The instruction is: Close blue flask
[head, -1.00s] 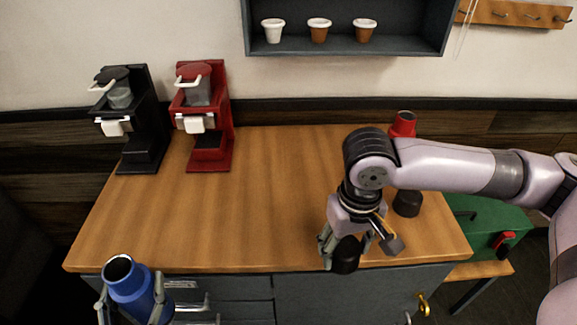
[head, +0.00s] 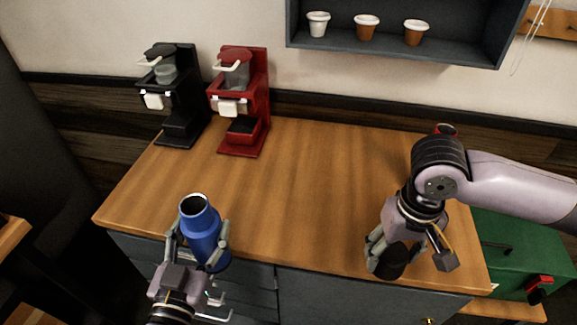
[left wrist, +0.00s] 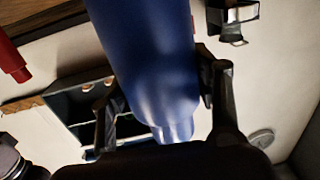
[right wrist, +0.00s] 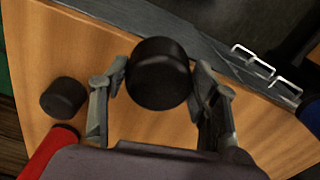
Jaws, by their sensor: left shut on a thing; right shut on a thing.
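The blue flask (head: 201,236) is upright with its mouth open and uncapped, at the front left edge of the counter. My left gripper (head: 198,243) is shut on its body; the flask also fills the middle of the left wrist view (left wrist: 150,60). My right gripper (head: 384,250) is shut on a black lid (head: 390,262) over the front right of the counter. In the right wrist view the lid (right wrist: 158,74) sits between the fingertips. A second black lid (right wrist: 63,97) stands on the counter beside a red flask (right wrist: 48,150).
A black brewer (head: 176,98) and a red brewer (head: 241,105) stand at the back left. The middle of the wooden counter (head: 300,180) is clear. A green toolbox (head: 515,255) is to the right, and a shelf (head: 400,45) with cups hangs above.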

